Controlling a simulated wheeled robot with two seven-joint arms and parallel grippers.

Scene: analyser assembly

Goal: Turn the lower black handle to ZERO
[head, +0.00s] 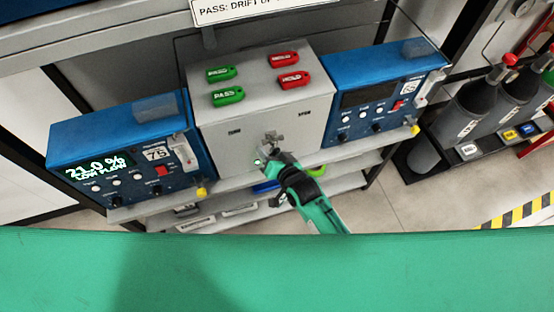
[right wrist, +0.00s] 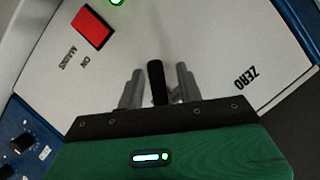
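The grey cabinet (head: 305,110) stands in the middle of the shelf, between two blue analysers. My right gripper (head: 271,142) is at the lower part of its front face and hides the handle in the head view. In the right wrist view the black handle (right wrist: 156,80) stands between the two grey fingers of my right gripper (right wrist: 159,88). A gap shows on each side of the handle, so the gripper looks open around it. The printed word ZERO (right wrist: 245,78) is on the panel to the right of the handle. My left gripper is out of view.
A red mains switch (right wrist: 92,28) and a lit green lamp (right wrist: 117,2) are near the handle. The left analyser (head: 90,130) reads 21.0 % LOW FLOW; the right analyser (head: 400,75) has a dark display. Red and green tags lie on the cabinet's top. Grey cylinders (head: 470,105) stand at right.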

